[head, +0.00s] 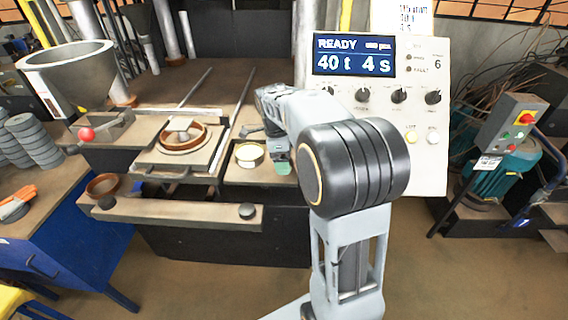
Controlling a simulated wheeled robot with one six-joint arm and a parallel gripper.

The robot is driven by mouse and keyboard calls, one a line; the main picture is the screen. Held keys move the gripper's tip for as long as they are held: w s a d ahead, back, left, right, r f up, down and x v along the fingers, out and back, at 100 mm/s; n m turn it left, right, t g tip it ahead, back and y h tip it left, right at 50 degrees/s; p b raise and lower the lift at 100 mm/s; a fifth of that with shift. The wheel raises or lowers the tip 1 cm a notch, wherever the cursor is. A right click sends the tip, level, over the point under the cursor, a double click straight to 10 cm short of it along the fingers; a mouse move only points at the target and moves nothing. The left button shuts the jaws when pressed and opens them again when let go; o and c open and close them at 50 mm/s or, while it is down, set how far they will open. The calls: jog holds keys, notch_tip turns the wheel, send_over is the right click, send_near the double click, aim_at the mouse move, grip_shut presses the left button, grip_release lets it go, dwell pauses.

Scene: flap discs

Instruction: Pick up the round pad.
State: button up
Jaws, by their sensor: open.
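A round, pale cream-topped piece (249,152) sits in the small side tray (232,176) right of the press mould; it looks like the round pad, but I cannot be sure. My gripper (279,162) points down just right of it, over or near the same tray, and looks apart from it. The gripper is open, though its fingers are small and partly hidden by my arm. A green patch shows at its lower end. I cannot tell whether anything lies between the fingers.
The mould (183,138) with a brown ring stands left of the tray. A front bar (175,211) with dark knobs runs before it. A brown ring (103,186), a large hopper (65,72) and stacked grey discs (35,142) are at left. A control panel (380,75) rises behind my arm.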

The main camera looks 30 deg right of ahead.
jog(key=shift+s+d+f, duration=0.1)
jog(key=shift+f, duration=0.75)
jog(key=c, duration=1)
jog(key=shift+o, duration=0.2)
jog(key=shift+r, duration=0.1)
jog(key=shift+r, duration=0.5)
notch_tip(320, 180, up, 2)
jog(key=shift+r, duration=0.15)
jog(key=s+a+r+b, duration=0.2)
jog(key=s+a+r, duration=0.1)
jog(key=s+r, duration=0.6)
jog(key=s, duration=0.4)
jog(key=shift+s+a+r+b, duration=0.25)
jog(key=shift+a+r+b, duration=0.05)
jog(key=shift+a+b, duration=0.1)
